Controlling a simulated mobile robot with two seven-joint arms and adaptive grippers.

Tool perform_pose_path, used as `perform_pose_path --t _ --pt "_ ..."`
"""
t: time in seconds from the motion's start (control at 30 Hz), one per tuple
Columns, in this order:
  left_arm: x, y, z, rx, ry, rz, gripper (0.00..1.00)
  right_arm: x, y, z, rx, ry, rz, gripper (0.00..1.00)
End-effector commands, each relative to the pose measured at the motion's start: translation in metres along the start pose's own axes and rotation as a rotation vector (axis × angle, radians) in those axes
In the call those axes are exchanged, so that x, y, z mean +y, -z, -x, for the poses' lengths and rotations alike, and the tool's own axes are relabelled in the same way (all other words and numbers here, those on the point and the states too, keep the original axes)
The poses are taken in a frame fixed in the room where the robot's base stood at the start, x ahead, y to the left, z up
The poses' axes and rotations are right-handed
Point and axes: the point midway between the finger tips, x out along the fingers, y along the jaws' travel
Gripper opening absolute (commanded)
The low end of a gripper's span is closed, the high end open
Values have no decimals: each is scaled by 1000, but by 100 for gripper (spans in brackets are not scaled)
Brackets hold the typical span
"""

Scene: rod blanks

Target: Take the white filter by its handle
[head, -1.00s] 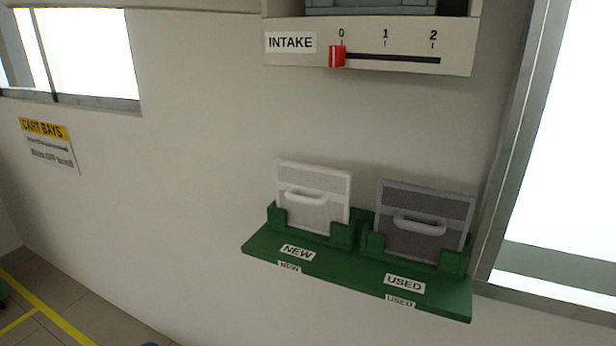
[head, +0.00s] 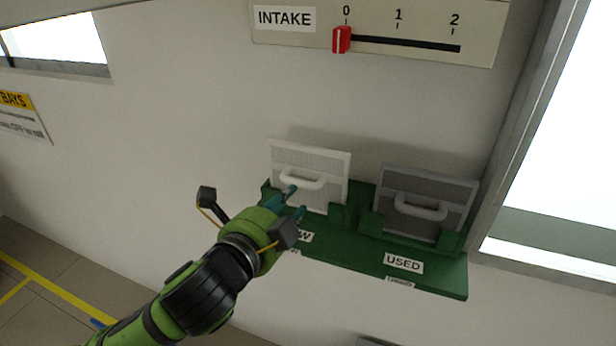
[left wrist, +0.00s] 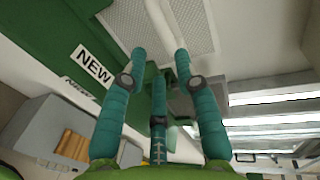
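The white filter (head: 328,162) stands upright in the slot marked NEW on the green shelf (head: 440,284). Its white handle (head: 303,179) sticks out from its front. My left gripper (head: 296,200) is just in front of the filter's lower left part, close under the handle. In the left wrist view, the gripper's teal fingers (left wrist: 160,55) are spread. The handle (left wrist: 157,25) shows between and beyond the fingertips, in front of the filter's mesh (left wrist: 205,28). I cannot tell whether any finger touches it. My right gripper is not in view.
A dark grey filter (head: 440,188) with a handle stands in the USED slot to the right. Above, the INTAKE panel (head: 290,38) has a red slider (head: 341,40) at 0. A window frame (head: 515,150) borders the right side. Open wall lies left of the shelf.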

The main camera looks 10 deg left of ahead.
Motion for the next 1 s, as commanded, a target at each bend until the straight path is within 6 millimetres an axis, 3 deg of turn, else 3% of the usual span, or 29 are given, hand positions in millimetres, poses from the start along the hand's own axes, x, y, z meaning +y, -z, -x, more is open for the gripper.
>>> perform_pose_path --t 0.27,0.6,0.93,1.0 --pt "-7 1 -22 3 10 -26 31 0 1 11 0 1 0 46" --pt "-7 2 -64 2 10 -23 31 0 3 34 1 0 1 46" --pt "-5 2 -71 4 12 -24 31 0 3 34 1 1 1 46" --pt "-5 2 -71 4 12 -24 3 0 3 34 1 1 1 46"
